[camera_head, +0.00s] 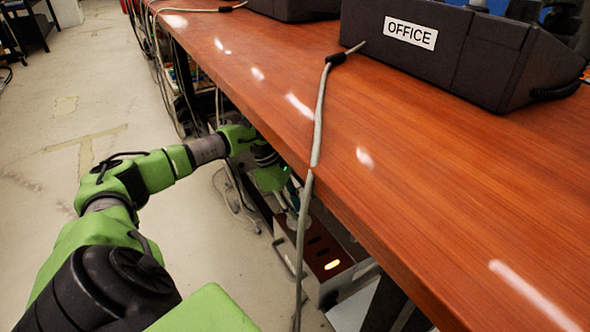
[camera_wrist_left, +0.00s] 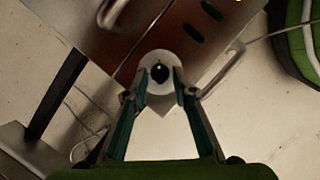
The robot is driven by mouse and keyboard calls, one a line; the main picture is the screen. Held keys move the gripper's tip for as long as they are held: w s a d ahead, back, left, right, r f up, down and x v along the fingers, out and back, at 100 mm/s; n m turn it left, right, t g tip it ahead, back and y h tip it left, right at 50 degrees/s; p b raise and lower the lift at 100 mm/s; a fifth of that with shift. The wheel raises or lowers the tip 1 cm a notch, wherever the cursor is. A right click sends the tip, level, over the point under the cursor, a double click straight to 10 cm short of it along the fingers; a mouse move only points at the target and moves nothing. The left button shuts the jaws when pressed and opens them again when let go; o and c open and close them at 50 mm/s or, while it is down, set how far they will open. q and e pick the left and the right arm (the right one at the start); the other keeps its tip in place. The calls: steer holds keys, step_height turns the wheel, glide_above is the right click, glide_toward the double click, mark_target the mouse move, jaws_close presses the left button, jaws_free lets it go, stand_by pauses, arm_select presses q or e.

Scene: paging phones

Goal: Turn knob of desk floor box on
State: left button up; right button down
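The desk floor box (camera_head: 325,262) stands on the floor under the desk edge. A pale round knob (camera_wrist_left: 160,66) with a dark centre and a pointed end sits at the box's edge. My left gripper (camera_wrist_left: 160,76) has one finger on each side of the knob. I cannot tell whether both fingers press on it. In the head view my left gripper (camera_head: 287,192) is partly hidden by the desk edge. My right gripper is not in view.
The wooden desk (camera_head: 400,180) overhangs my left arm and part of the box. A grey cable (camera_head: 318,125) hangs over its edge in front of the box. A black phone unit labelled OFFICE (camera_head: 470,50) stands on the desk. Open floor (camera_head: 70,110) lies at the left.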

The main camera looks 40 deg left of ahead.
arm_select(q)
steer(key=v, duration=0.7)
steer(key=shift+a+r, duration=0.1)
stand_by(0.4)
